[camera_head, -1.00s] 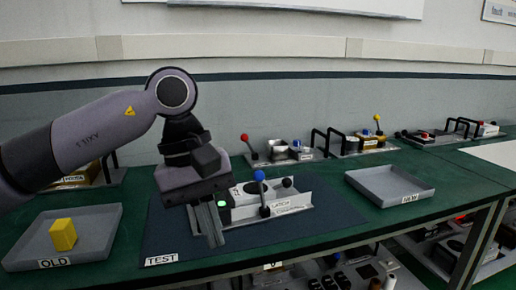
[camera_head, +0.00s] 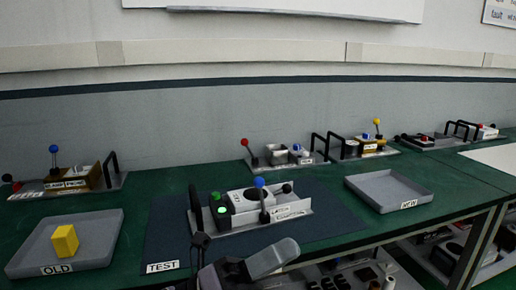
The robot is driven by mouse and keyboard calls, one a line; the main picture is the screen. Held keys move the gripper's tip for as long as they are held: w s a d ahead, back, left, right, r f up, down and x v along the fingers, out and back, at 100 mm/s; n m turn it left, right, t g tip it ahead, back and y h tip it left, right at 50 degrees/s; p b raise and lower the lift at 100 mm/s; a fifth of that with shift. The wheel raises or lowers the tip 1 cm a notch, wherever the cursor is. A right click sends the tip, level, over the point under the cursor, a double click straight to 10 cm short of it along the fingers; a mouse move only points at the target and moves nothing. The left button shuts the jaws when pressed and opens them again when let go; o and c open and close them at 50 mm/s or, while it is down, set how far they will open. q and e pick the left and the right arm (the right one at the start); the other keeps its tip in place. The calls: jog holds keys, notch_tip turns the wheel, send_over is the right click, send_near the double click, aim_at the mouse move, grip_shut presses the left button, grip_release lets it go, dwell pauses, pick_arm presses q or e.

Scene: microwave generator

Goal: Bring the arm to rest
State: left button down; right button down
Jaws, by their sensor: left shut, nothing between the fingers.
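My left gripper (camera_head: 268,260) is low at the bottom centre of the head view, in front of the dark test mat (camera_head: 165,235). Only part of it and its wrist shows, cut off by the lower edge. It is shut and holds nothing. It is apart from the latch fixture on the mat. My right gripper is not in view.
The grey fixture (camera_head: 292,212) on the mat has a blue-knobbed lever and green lights on its unit. The OLD tray (camera_head: 95,258) at left holds a yellow block (camera_head: 65,241). The NEW tray (camera_head: 388,187) at right is empty. Several other fixtures stand along the wall.

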pick_arm(q)
jog(key=w+a+f+n+t+y, duration=0.1)
jog(key=a+f+n+t+y, duration=0.5)
jog(key=n, duration=0.4)
jog(key=a+f+n+t+y+p, duration=0.1)
jog(key=a+f+n+t+y, duration=0.2)
jog(key=f+n+y, duration=0.35)
jog(key=w+a+f+n+t+y, duration=0.1)
jog(key=a+f+n+t+y, duration=0.5)
jog(key=n, duration=0.7)
jog(key=s+a+f+n+g+y, duration=0.1)
jog(key=s+a+f+n+g, duration=0.3)
jog(key=s+f, duration=0.3)
jog(key=s+a+f+n+g+y, duration=0.2)
jog(key=s+a+f+n+g, duration=0.2)
jog(key=s+f, duration=0.3)
notch_tip(320, 180, down, 4)
jog(key=shift+s+r+n+p, duration=0.1)
jog(key=shift+s+n+p, duration=0.2)
jog(key=shift+n, duration=0.35)
jog(key=shift+a, duration=0.1)
